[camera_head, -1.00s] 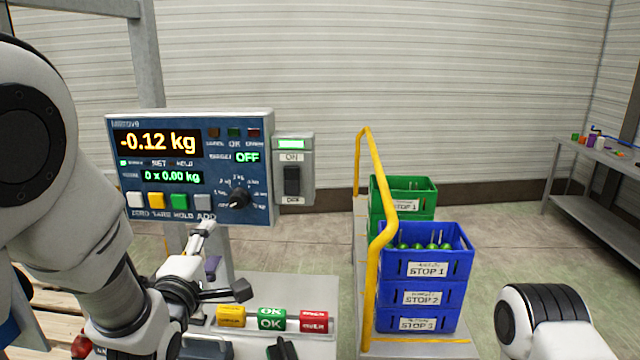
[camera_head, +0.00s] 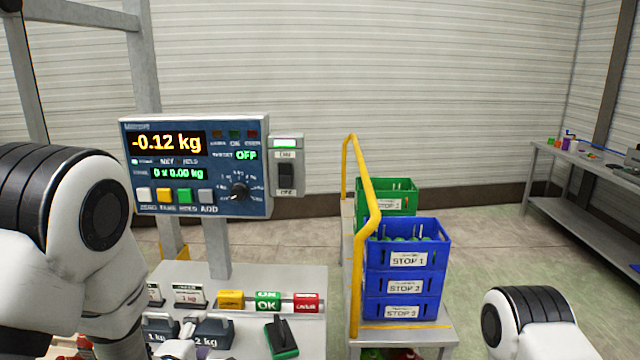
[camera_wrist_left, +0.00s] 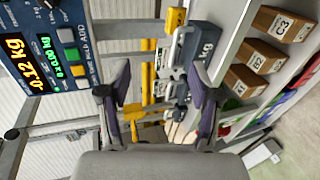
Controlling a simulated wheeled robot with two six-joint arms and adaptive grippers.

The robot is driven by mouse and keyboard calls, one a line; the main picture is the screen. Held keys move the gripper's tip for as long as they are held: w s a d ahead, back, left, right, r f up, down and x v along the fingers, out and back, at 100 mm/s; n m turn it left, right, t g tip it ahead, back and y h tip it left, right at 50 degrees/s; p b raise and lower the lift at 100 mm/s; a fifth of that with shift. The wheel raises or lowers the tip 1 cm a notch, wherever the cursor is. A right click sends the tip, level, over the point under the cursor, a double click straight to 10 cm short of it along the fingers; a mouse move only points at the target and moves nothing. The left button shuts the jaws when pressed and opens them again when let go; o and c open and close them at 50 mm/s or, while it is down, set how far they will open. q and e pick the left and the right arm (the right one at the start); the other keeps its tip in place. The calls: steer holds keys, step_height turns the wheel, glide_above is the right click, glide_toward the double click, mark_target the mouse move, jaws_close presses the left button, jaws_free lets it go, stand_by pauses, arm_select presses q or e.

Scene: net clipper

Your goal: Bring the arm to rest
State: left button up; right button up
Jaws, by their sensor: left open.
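My left arm comes in from the left in the head view, bent, with its white and black joint at the left edge. My left gripper (camera_wrist_left: 160,98) shows in the left wrist view with its two dark, purple-edged fingers apart and nothing between them. In the head view the gripper is low at the bottom, largely hidden, over the grey bench (camera_head: 240,335) near the weights. Part of my right arm shows at the lower right of the head view. Its gripper is out of the picture.
The scale display (camera_head: 195,165) reads -0.12 kg, with a switch box (camera_head: 287,165) beside it. Weights (camera_head: 212,332) and a yellow, green and red block row (camera_head: 268,301) lie on the bench. A yellow rail (camera_head: 368,200) and stacked blue crates (camera_head: 405,285) stand to the right.

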arm_select(q)
steer(key=s+a+f+m+g, duration=0.1)
steer(key=s+f+g, duration=0.3)
steer(key=s+f, duration=0.5)
steer(key=s+a+f+m+g, duration=0.1)
steer(key=s+f+m+g, duration=0.3)
steer(key=f, duration=0.9)
steer(key=s+f+m+g, duration=0.3)
steer(key=s+m, duration=0.3)
steer(key=s, duration=0.3)
steer(key=s+f+m+g, duration=0.3)
steer(key=s+m, duration=0.4)
steer(key=s, duration=0.3)
steer(key=shift+a+f, duration=0.4)
steer(key=shift+f, duration=0.5)
